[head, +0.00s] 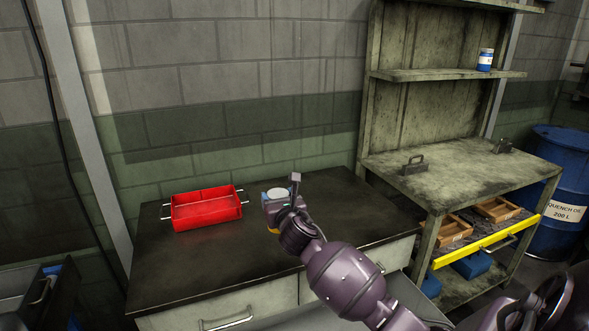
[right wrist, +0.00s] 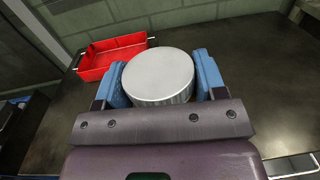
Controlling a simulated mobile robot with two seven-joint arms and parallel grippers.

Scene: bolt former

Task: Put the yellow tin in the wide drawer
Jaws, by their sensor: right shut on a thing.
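My right gripper (head: 277,197) is over the dark-topped counter, shut on a tin (right wrist: 158,77). Its round silver lid sits between the two blue fingers in the right wrist view. A bit of yellow shows low on the tin (head: 273,231) in the head view; most of its side is hidden by the gripper and arm. I cannot tell whether it touches the counter. The counter has pale drawer fronts, one with a metal handle (head: 228,321). I cannot tell which is the wide drawer. My left gripper is not in view.
A red tray (head: 206,208) with metal handles lies on the counter, left of the tin. The counter (head: 190,258) is otherwise mostly clear. Wooden boxes (head: 497,209) sit in the workbench drawer. A blue-and-white can (head: 485,59) stands on the shelf. A blue drum (head: 553,180) is far right.

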